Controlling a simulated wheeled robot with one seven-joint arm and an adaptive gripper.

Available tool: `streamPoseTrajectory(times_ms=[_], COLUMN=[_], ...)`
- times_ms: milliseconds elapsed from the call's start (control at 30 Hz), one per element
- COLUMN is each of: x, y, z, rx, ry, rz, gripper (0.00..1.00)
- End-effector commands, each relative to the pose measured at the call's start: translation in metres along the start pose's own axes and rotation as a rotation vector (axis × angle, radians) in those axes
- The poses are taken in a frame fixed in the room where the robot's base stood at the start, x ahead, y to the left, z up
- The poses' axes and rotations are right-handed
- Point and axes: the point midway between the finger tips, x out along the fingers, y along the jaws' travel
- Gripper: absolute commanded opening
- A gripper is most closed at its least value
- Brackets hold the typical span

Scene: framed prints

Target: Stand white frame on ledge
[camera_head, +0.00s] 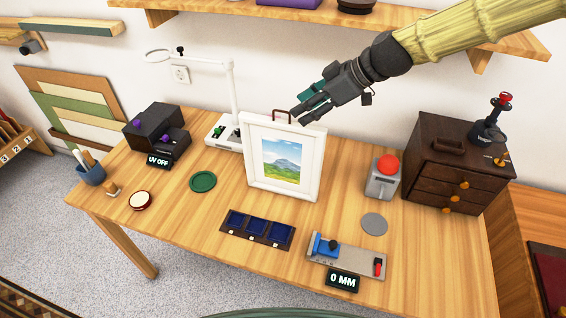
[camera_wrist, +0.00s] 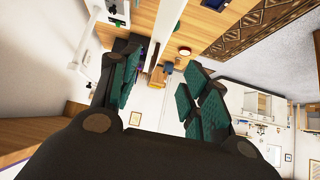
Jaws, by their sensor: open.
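The white frame (camera_head: 255,172) stands upright on the wooden table, around a landscape print with hills and blue sky. A small dark brown loop handle (camera_head: 275,113) rises from its top edge. My gripper (camera_head: 304,108) is just right of the handle at the frame's top right corner; whether it touches the frame cannot be told. In the wrist view my gripper (camera_wrist: 165,82) has its teal-padded fingers spread, with nothing seen held between them. A long wooden wall ledge (camera_head: 400,27) runs along the top, and shorter ledges (camera_head: 70,28) are at upper left.
A lamp (camera_head: 231,95) stands behind the frame, and a red-button box (camera_head: 382,177) and dark drawer chest (camera_head: 455,165) stand to its right. A blue-celled tray (camera_head: 258,228) and blue-handled gauge (camera_head: 345,257) lie in front.

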Motion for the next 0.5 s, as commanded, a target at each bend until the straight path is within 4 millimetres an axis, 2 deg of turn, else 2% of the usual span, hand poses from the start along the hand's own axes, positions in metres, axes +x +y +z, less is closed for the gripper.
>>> streamPoseTrajectory(times_ms=[300,500], x=[0.034,0.045], y=[0.001,0.001], z=[0.000,0.001], rx=[0.003,0.002], ry=[-0.001,-0.002], rz=[-0.001,0.001], gripper=[0.46,0.46])
